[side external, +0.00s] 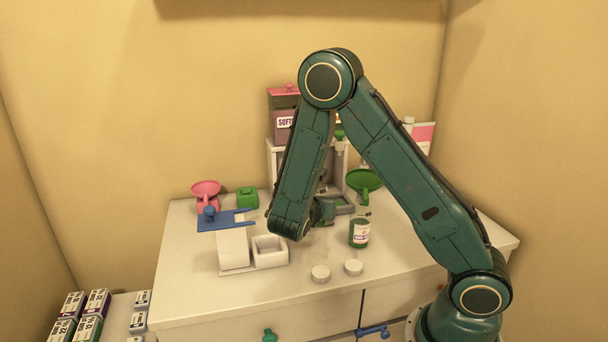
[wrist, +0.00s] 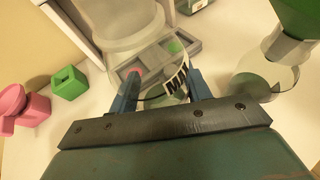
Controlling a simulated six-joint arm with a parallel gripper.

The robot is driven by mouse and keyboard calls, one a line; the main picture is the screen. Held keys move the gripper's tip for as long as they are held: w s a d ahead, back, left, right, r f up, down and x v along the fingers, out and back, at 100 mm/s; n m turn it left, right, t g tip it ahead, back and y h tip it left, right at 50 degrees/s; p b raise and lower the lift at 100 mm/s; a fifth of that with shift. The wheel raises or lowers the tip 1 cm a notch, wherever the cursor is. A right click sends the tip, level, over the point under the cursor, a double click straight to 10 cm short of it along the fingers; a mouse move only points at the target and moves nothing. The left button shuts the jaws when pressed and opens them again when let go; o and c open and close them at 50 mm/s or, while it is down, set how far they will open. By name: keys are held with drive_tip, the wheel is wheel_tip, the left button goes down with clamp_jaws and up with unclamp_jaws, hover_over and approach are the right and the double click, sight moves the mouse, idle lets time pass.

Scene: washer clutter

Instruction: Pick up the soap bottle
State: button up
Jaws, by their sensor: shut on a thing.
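My gripper (wrist: 160,90) is shut on a clear bottle (wrist: 150,101), with one blue finger on each side of it. Black letters starting "MI" show on its label; the rest is hidden. I cannot read whether it says soap. In the side view my gripper (side external: 322,213) is low over the counter in front of the white dispenser stand, and my arm hides most of what it holds.
A green funnel (side external: 364,180) is at the right, above a clear jar (wrist: 262,82). A white open box (side external: 270,260) and two white caps (side external: 320,273) lie in front. A grey tray (wrist: 150,58) is behind the bottle.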

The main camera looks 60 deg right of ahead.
sight(364, 196)
wheel_tip(364, 196, up, 14)
drive_tip(key=shift+r, duration=0.25)
idle(0.3)
idle(0.6)
drive_tip(key=shift+s+a+f, duration=0.25)
drive_tip(key=shift+a, duration=0.2)
drive_tip(key=s+a+f, duration=0.3)
drive_tip(key=s+a, duration=0.2)
drive_tip(key=s, duration=0.3)
drive_tip(key=shift+a, duration=0.4)
drive_tip(key=shift+s+y, duration=0.1)
drive_tip(key=shift+y, duration=0.3)
